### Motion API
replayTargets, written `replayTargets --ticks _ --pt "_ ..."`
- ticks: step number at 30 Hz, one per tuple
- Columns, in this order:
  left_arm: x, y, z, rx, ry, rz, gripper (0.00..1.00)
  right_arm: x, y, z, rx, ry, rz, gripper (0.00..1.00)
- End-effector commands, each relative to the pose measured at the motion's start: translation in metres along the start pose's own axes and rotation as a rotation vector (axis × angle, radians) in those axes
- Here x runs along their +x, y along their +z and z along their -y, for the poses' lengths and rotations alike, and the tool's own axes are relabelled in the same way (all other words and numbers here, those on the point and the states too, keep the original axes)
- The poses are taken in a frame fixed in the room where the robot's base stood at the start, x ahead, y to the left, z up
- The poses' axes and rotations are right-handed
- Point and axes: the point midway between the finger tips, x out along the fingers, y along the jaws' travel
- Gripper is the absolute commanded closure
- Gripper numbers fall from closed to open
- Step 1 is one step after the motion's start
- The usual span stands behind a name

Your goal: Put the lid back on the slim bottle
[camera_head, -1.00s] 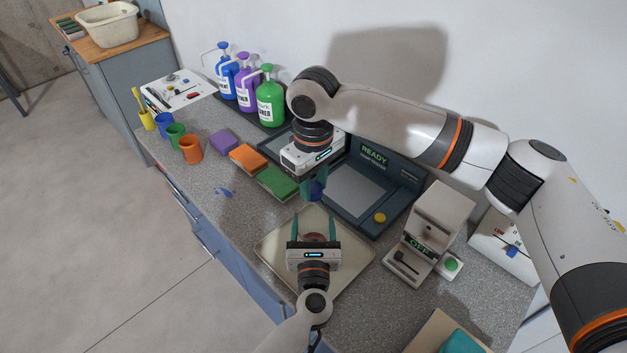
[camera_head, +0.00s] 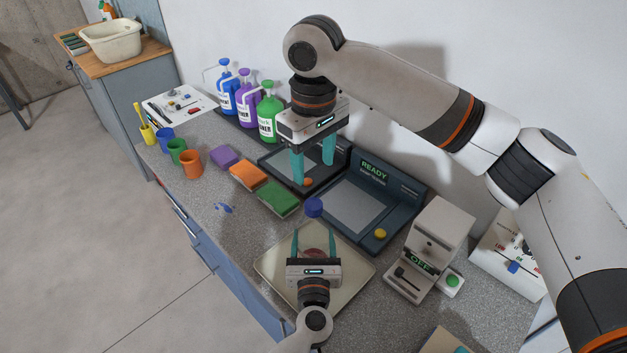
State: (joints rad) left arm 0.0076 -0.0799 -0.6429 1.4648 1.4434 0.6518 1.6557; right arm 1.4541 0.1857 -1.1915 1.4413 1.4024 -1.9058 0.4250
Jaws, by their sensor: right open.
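The blue lid (camera_head: 313,206) shows just beyond the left gripper's fingertips, by the far corner of the pale tray (camera_head: 266,265). My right gripper (camera_head: 313,172) is open and empty, above and beyond the lid and apart from it. My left gripper (camera_head: 314,236) is over the tray with its fingers spread around a pinkish, see-through round shape (camera_head: 314,253). This may be the slim bottle, mostly hidden by the gripper. I cannot tell whether the fingers touch it, or whether the lid sits on it.
A dark device reading READY (camera_head: 385,190) and a grey device reading OFF (camera_head: 430,245) stand to the right. Green (camera_head: 278,199), orange (camera_head: 248,174) and purple (camera_head: 224,156) blocks lie left. Pump bottles (camera_head: 245,98) and cups (camera_head: 178,151) stand farther back.

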Motion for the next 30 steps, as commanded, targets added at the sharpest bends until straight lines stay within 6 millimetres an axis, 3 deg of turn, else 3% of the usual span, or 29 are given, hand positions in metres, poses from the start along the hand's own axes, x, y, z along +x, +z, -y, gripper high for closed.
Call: replayTargets --ticks 6,15,16,20,30 --pt "0.0 0.001 0.0 0.0 0.0 0.001 0.99 -0.022 0.0 0.0 0.0 -0.001 0.0 0.44" --pt "0.0 0.0 0.0 0.0 0.0 0.001 0.99 -0.024 0.0 0.0 0.0 0.0 -0.001 0.44" --pt "0.0 0.0 0.0 0.0 0.0 0.001 0.32 -0.024 0.0 0.0 0.0 0.0 -0.001 0.44" --pt "0.0 0.0 0.0 0.0 0.0 0.001 0.11 -0.024 0.0 0.0 0.0 0.0 -0.001 0.44" --pt "-0.003 0.001 0.0 0.0 0.0 0.001 0.1 -0.022 0.0 0.0 0.0 0.0 -0.001 0.44"
